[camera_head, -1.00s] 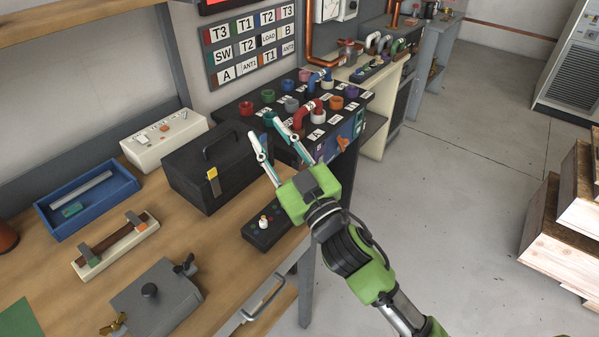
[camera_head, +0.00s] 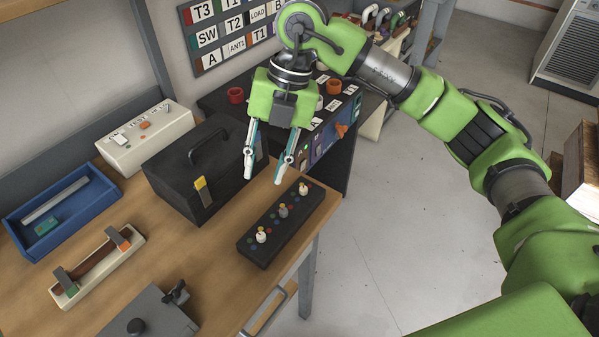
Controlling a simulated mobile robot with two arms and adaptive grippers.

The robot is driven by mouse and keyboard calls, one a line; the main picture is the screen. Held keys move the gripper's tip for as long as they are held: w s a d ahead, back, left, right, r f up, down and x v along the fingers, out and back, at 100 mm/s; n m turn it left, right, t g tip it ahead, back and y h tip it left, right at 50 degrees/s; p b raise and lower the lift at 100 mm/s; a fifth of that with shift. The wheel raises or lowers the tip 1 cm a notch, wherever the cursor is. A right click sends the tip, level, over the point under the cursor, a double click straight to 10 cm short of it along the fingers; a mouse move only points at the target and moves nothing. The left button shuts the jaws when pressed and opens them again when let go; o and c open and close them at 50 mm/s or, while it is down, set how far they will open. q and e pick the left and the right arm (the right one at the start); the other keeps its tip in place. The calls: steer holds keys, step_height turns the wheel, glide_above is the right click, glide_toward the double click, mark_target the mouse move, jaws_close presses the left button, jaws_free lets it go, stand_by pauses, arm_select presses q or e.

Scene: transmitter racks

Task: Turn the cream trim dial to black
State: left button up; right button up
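A dark dial box (camera_head: 251,250) lies at the bench's right front edge with three small dials in a row. The near dial (camera_head: 261,235) looks cream-white, the middle dial (camera_head: 283,211) greyish, and the far dial (camera_head: 303,189) whitish. Small coloured dots surround them; their exact pointer settings are too small to read. My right gripper (camera_head: 265,178) points down, open and empty, its fingertips apart above and behind the box, left of the far dial. It touches no dial. My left gripper is not in view.
A black toolbox (camera_head: 185,175) with a yellow latch stands just left of my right gripper. A blue tray (camera_head: 60,215), a cream switch box (camera_head: 145,140) and a grey box (camera_head: 150,318) are on the bench. The black rack panel (camera_head: 335,125) stands behind.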

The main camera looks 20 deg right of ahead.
steer(key=w+d+r+m+h, duration=0.2)
steer(key=w+d+h, duration=0.15)
steer(key=d, duration=0.45)
steer(key=p, duration=0.3)
glide_toward(303, 188)
steer(key=shift+t, duration=0.4)
steer(key=f, duration=0.7)
steer(key=shift+s, duration=0.35)
steer(key=shift+f, duration=0.7)
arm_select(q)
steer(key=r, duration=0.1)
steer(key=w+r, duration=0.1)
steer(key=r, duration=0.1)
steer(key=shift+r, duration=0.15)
arm_select(e)
jaws_close()
